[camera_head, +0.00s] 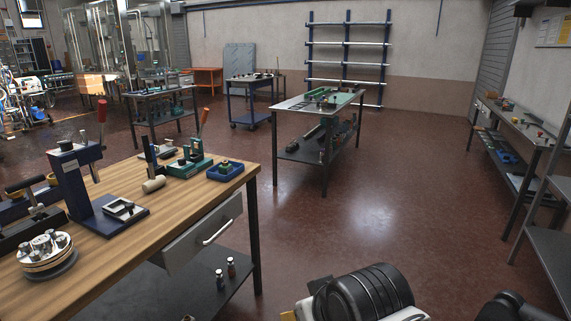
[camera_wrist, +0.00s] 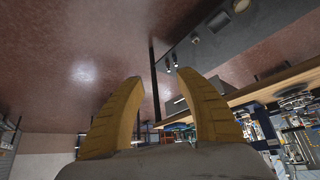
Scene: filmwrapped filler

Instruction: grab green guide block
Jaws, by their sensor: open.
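A green block-like fixture (camera_head: 190,165) stands on the wooden bench (camera_head: 185,215) in the head view, near the bench's far edge. I cannot tell for sure which of these is the green guide block. My gripper (camera_wrist: 160,76) shows in the wrist view with its two yellow fingers apart and nothing between them.
A blue lever press (camera_head: 75,180) and a round metal fixture (camera_head: 46,254) stand on the bench's left part. A drawer (camera_head: 205,235) hangs below its front edge. Another table (camera_head: 320,105) with green items stands farther back. The red-brown floor (camera_head: 400,190) between the tables is clear.

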